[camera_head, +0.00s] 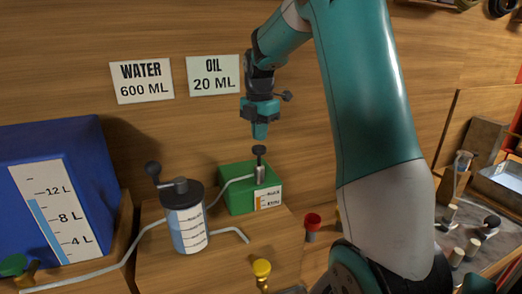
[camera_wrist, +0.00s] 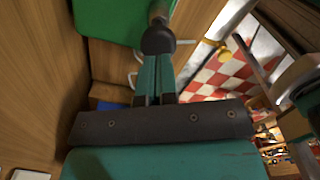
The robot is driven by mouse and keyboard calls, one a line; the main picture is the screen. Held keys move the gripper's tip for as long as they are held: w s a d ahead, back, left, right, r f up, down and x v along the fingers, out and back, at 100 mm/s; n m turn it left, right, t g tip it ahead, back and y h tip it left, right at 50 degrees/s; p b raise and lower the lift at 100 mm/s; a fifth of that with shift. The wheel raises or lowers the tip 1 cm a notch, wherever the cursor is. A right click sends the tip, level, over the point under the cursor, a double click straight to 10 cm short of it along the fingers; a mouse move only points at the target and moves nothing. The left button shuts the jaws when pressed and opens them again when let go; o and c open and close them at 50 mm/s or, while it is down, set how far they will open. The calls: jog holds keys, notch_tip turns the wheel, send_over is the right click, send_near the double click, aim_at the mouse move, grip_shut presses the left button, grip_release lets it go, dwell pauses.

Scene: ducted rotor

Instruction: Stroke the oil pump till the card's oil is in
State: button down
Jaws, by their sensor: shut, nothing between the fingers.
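The oil pump is a green box (camera_head: 236,201) with a black plunger knob (camera_head: 259,150) on a short stem and a small white gauge label with an orange bar. My gripper (camera_head: 260,133) points straight down just above the knob, fingers shut and empty. In the wrist view the shut fingertips (camera_wrist: 155,62) lie at the black knob (camera_wrist: 158,40), with the green box (camera_wrist: 105,18) behind it. I cannot tell if they touch it. The oil card (camera_head: 214,76) on the wall reads "OIL 20 ML".
A water card (camera_head: 141,81) reads "600 ML". A blue tank (camera_head: 50,180) stands at left. A clear measuring cylinder (camera_head: 186,225) with a black crank stands left of the pump. A red funnel-like cup (camera_head: 312,222) and a yellow knob (camera_head: 262,268) are near the front.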

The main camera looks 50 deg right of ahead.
aim_at(260, 147)
jog(key=shift+f+b, duration=1.8)
jog(key=shift+f, duration=1.1)
jog(key=shift+r, duration=0.1)
notch_tip(260, 147, up, 6)
jog(key=p, duration=0.5)
jog(key=shift+f, duration=0.2)
jog(key=shift+f, duration=0.1)
